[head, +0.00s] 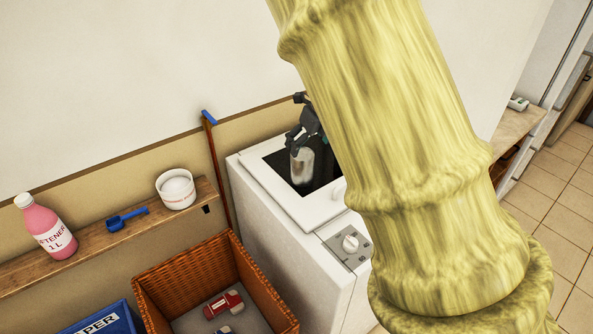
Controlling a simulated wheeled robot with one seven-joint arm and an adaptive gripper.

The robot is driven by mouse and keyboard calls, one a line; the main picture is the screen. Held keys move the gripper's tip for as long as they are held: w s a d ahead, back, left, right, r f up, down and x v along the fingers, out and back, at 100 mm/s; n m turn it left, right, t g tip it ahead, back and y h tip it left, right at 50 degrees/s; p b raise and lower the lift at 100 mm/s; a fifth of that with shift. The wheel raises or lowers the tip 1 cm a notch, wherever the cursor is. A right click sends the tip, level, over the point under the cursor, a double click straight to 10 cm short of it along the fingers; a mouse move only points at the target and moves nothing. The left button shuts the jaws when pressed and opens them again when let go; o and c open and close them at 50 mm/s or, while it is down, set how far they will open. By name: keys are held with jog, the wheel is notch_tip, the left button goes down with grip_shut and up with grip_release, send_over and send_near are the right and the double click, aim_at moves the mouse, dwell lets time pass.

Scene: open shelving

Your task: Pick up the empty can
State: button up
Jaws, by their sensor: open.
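The empty can (302,168) is a plain silvery cylinder. It shows upright against the dark opening in the top of a white washing machine (262,195). My dark gripper (303,144) is open at the can's upper end, with fingers overlapping its top in the picture. I cannot tell whether the fingers touch it. The can's bottom is close to the edge of the opening, and what it rests on is unclear. My large yellowish arm hides the right part of the machine and part of the gripper's wrist.
A wooden shelf (90,240) at left holds a pink softener bottle (50,228), a blue scoop (127,219) and a white tub (176,188). A wicker basket (262,275) with a red-and-white item (223,304) and a blue box (104,322) stand below. Tiled floor is clear at right.

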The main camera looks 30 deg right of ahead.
aim_at(303, 154)
jog(key=shift+w+f, duration=0.25)
jog(key=shift+f, duration=0.35)
jog(key=x, duration=0.4)
jog(key=shift+w+d+f, duration=0.15)
jog(key=shift+f, duration=0.25)
jog(key=shift+w+f+p, duration=0.1)
jog(key=shift+f+p, duration=0.25)
jog(key=shift+f, duration=0.3)
jog(key=x, duration=0.4)
jog(key=shift+p, duration=0.3)
jog(key=c, duration=1)
